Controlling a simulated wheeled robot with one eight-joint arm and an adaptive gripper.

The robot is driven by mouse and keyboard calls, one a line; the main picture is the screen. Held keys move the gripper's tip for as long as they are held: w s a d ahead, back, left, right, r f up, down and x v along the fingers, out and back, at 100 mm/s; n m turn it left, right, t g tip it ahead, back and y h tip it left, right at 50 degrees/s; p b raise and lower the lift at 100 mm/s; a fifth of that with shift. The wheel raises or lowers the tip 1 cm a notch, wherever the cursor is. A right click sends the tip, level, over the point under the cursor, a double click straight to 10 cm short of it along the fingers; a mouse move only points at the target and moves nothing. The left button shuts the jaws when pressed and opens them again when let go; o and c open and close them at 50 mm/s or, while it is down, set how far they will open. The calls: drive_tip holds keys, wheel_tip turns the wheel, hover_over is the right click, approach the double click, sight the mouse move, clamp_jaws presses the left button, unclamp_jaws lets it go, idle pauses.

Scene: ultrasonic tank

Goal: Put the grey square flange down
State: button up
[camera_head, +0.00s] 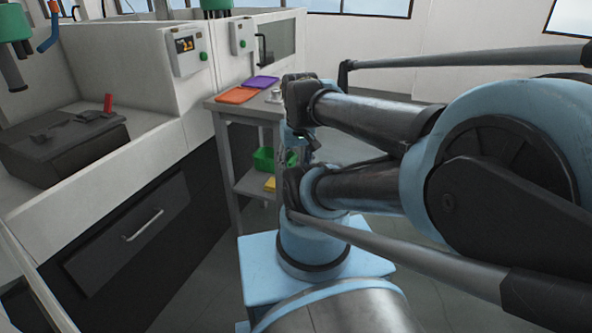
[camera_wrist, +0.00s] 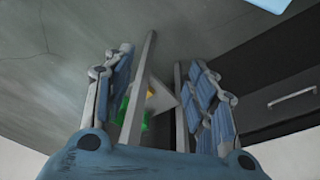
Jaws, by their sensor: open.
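My gripper (camera_wrist: 160,60) is open in the wrist view, with nothing between its fingers. In the head view, my gripper (camera_head: 300,142) hangs at the front right of the small side table, partly hidden by my own arm. A small grey piece (camera_head: 274,95) lies on the table top, right of the orange tray and just left of my wrist. It may be the grey square flange, but it is too small and partly covered to be sure. No flange shows in the wrist view.
The side table (camera_head: 219,104) carries an orange tray (camera_head: 236,96) and a purple tray (camera_head: 262,83). A green bin (camera_head: 263,160) and a yellow item (camera_head: 270,184) are on its lower shelf. A white counter with a dark tank lid (camera_head: 62,145) stands left.

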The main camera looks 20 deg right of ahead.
drive_tip(key=shift+o, duration=0.5)
drive_tip(key=shift+s+f, duration=0.35)
drive_tip(key=shift+f, duration=0.2)
drive_tip(key=w+d+r+m+g+y, duration=0.1)
drive_tip(key=w+r+m, duration=1.5)
drive_tip(key=w+r, duration=0.95)
drive_tip(key=w+d+r+m, duration=0.25)
drive_tip(key=w+m, duration=0.25)
drive_tip(key=w, duration=0.6)
drive_tip(key=g, duration=0.1)
hover_over(276, 91)
drive_tip(key=f, duration=1.1)
drive_tip(key=shift+s, duration=0.25)
drive_tip(key=shift+f, duration=2.7)
clamp_jaws()
